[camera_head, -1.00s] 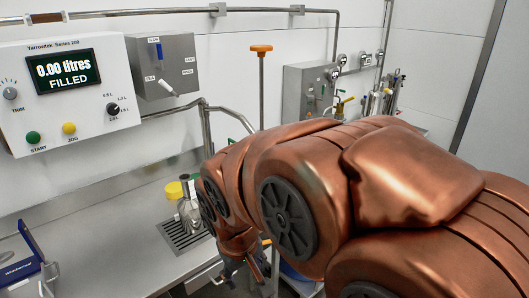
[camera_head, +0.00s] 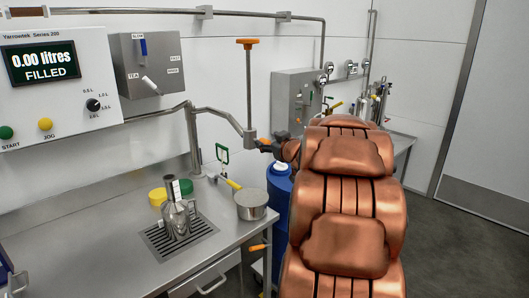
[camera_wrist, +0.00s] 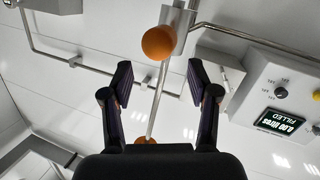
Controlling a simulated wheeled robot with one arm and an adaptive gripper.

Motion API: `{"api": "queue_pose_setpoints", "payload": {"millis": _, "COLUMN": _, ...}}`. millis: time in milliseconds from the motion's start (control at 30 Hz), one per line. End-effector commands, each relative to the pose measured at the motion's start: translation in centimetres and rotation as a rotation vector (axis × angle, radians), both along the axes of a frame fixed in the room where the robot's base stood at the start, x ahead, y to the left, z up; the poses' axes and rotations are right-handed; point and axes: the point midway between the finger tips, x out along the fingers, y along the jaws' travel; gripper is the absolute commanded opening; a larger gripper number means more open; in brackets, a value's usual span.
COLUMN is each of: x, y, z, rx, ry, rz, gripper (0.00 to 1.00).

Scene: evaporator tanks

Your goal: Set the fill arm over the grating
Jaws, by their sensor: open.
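The fill arm (camera_head: 219,117) is a grey pipe reaching out from the wall over the counter's back right. A tall rod with an orange top (camera_head: 248,44) stands at its outer end, and an orange knob (camera_head: 265,142) sits by that end. The grating (camera_head: 206,228) is set in the counter, left of the fill arm's end. A metal jug (camera_head: 177,218) stands on it. My gripper (camera_wrist: 158,80) is open and empty, close to the orange knob. In the wrist view the orange knob (camera_wrist: 158,42) appears just beyond the gap between the fingertips. In the head view my arm partly hides the gripper.
A saucepan (camera_head: 251,204) stands right of the grating. Yellow and green lids (camera_head: 158,196) lie behind the jug. A blue drum (camera_head: 279,190) stands beside the counter, below my gripper. The dosing panel (camera_head: 60,78) is on the left wall. The counter's front left is mostly clear.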

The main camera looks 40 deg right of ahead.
Motion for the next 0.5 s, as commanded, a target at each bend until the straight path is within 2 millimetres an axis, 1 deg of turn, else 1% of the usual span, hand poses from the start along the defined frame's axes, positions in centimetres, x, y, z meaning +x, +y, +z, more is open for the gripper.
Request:
{"api": "queue_pose_setpoints", "payload": {"millis": 33, "x": -0.6, "y": -0.9, "z": -1.0, "rx": 0.004, "ry": -0.024, "rz": 0.030, "gripper": 0.60}}
{"api": "queue_pose_setpoints", "payload": {"millis": 133, "x": -1.4, "y": -1.5, "z": -1.7, "rx": 0.013, "ry": -0.070, "rz": 0.106, "gripper": 0.60}}
{"api": "queue_pose_setpoints", "payload": {"millis": 333, "x": -3.2, "y": -1.6, "z": -2.5, "rx": 0.039, "ry": -0.132, "rz": 0.224, "gripper": 0.60}}
{"api": "queue_pose_setpoints", "payload": {"millis": 433, "x": -3.6, "y": -1.5, "z": -2.8, "rx": 0.050, "ry": -0.146, "rz": 0.255, "gripper": 0.60}}
{"api": "queue_pose_setpoints", "payload": {"millis": 500, "x": -3.6, "y": -1.5, "z": -2.9, "rx": 0.053, "ry": -0.150, "rz": 0.265, "gripper": 0.60}}
